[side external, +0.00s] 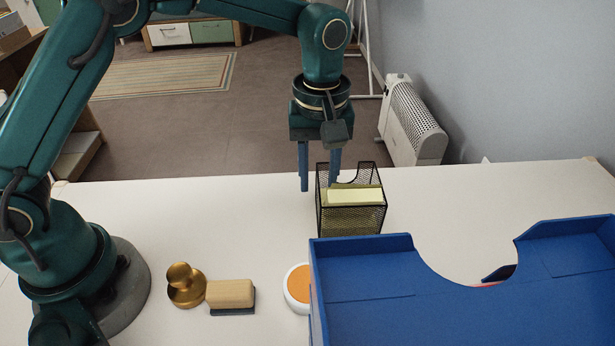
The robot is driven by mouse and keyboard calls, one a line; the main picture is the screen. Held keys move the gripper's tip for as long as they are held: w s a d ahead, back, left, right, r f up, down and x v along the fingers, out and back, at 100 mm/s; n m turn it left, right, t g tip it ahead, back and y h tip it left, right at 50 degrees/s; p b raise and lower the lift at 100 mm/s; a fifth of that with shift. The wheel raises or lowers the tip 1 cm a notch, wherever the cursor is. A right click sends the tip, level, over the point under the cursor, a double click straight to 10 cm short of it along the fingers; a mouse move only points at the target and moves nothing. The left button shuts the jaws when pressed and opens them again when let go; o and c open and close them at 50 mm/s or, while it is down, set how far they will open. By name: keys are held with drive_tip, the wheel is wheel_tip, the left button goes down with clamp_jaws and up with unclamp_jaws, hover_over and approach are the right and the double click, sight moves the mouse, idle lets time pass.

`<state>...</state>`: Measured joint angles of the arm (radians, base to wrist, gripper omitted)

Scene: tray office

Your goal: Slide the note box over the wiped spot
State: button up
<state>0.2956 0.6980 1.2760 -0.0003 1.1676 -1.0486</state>
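The note box, a black wire-mesh holder (322,215) with pale yellow notes (355,196) in it, stands upright on the white table near its back edge. My gripper (319,182) points down at the left side of the box, with its two blue fingers apart. The left finger hangs clear to the left of the box. The right finger's lower end is hidden at the box's mesh, and I cannot tell whether it is inside or behind it. A wooden eraser (230,293) with a dark underside lies at the front left. I cannot make out a wiped spot.
A brass knobbed weight (184,285) stands beside the eraser. A round white dish with an orange top (298,285) is partly hidden by the large blue tray (370,275) at the front right. The table (220,220) is clear left of the box.

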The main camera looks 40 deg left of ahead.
drive_tip(key=shift+f, duration=1.4)
drive_tip(key=shift+c, duration=0.3)
clamp_jaws()
